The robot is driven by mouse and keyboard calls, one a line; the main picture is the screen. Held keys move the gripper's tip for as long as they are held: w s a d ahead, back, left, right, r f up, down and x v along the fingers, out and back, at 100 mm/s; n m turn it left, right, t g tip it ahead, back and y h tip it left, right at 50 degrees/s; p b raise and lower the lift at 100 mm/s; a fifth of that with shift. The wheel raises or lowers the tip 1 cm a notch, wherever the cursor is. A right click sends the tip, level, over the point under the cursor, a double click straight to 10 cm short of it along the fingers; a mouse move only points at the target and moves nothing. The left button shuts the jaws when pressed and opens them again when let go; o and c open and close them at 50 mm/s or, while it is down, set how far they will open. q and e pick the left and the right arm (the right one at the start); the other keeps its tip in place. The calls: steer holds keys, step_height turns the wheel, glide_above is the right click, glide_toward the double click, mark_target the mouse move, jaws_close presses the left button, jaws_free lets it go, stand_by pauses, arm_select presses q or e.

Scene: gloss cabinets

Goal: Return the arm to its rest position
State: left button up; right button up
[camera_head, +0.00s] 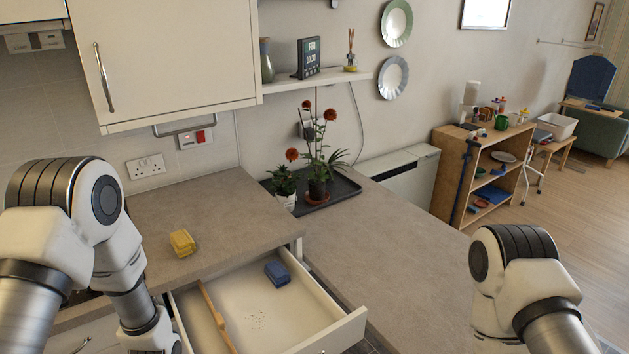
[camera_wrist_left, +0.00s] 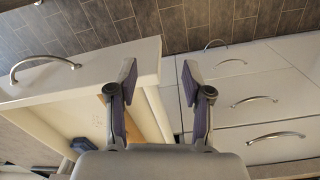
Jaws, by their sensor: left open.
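My left arm (camera_head: 120,270) comes in from the left in the head view, beside the open drawer; its gripper is out of that view. In the left wrist view my left gripper (camera_wrist_left: 158,82) is open and empty, near the drawer's front panel (camera_wrist_left: 80,68). My right arm (camera_head: 520,280) is at the lower right of the head view, and its gripper does not show. The pulled-out drawer (camera_head: 335,335) holds a blue block (camera_head: 278,273), a long wooden utensil (camera_head: 212,310) and small dark specks.
A yellow block (camera_head: 182,242) lies on the counter (camera_head: 215,205) behind the drawer. Potted plants stand on a dark tray (camera_head: 345,187). A wall cabinet (camera_head: 165,60) hangs above. More handled fronts (camera_wrist_left: 245,95) show in the left wrist view. The right-hand counter (camera_head: 385,250) is clear.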

arm_select(q)
steer(key=s+f+m, duration=0.2)
steer(key=s+f, duration=0.1)
steer(key=s, duration=0.5)
steer(key=s+f+m, duration=0.1)
steer(key=s+f, duration=0.2)
steer(key=s, duration=0.5)
step_height(320, 180, down, 10)
steer(key=s+b, duration=0.1)
steer(key=b, duration=0.9)
steer(key=shift+d, duration=0.2)
steer(key=shift+w, duration=0.1)
